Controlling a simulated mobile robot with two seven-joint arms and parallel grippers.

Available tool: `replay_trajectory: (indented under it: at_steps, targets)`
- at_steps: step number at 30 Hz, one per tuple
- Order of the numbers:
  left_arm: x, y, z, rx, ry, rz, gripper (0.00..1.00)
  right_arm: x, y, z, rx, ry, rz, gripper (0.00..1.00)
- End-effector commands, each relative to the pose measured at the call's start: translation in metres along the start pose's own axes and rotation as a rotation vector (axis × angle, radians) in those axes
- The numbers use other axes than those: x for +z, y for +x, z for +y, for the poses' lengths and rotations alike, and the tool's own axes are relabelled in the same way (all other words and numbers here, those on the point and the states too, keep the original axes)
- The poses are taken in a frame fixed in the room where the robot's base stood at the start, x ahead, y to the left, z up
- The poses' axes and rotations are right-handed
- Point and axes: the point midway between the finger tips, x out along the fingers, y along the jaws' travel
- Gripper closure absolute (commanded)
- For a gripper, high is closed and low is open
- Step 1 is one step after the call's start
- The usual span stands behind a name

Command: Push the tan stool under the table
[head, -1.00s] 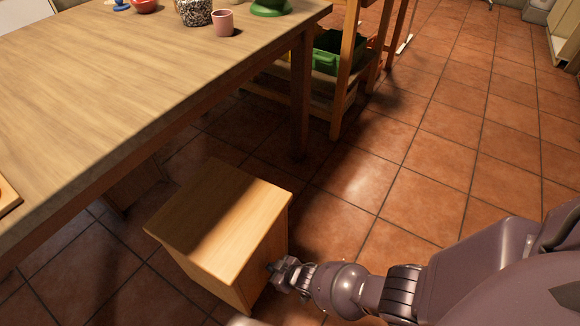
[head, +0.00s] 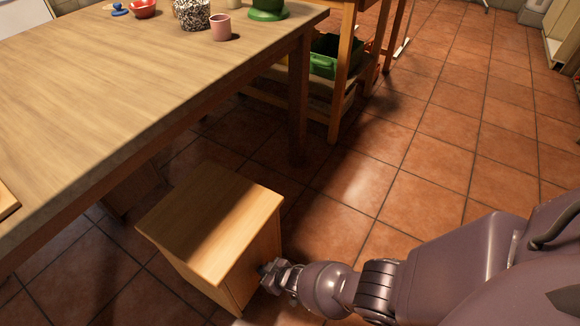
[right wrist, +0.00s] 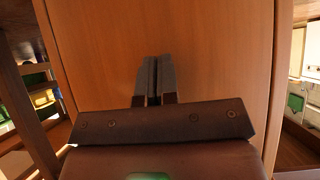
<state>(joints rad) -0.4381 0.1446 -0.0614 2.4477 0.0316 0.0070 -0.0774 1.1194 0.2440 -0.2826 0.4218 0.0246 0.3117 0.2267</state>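The tan stool (head: 212,222) is a box-shaped wooden block on the tiled floor, beside the long side of the wooden table (head: 110,85). Its left part lies in the table's shadow. My right gripper (head: 268,272) is at the stool's right side face, touching or very near it. In the right wrist view the stool's flat side (right wrist: 205,50) fills the middle, and the right gripper's fingers (right wrist: 154,80) are together with nothing between them. My left gripper is not in view.
A table leg (head: 298,105) stands behind the stool. A wooden rack with a green crate (head: 323,66) is beyond it. The tiled floor at right is clear.

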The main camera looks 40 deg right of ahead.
Motion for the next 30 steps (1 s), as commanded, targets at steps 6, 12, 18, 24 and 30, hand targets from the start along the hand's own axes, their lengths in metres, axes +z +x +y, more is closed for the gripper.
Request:
replay_trajectory:
  at_steps: [6, 12, 18, 24, 30]
  targets:
    - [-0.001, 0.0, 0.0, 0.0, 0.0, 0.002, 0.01, -0.01, 0.008, 0.002, 0.002, -0.002, 0.008, 1.0]
    - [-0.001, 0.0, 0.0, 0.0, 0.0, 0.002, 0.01, -0.015, 0.012, 0.002, 0.002, -0.003, 0.009, 1.0]
    - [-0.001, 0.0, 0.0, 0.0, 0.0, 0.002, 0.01, -0.018, 0.015, 0.002, 0.002, -0.003, 0.01, 1.0]
    - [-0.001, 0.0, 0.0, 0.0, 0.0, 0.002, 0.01, -0.018, 0.015, 0.002, 0.001, -0.003, 0.01, 1.0]
    - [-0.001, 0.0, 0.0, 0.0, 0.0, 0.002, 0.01, -0.018, 0.014, 0.002, 0.001, -0.003, 0.01, 1.0]
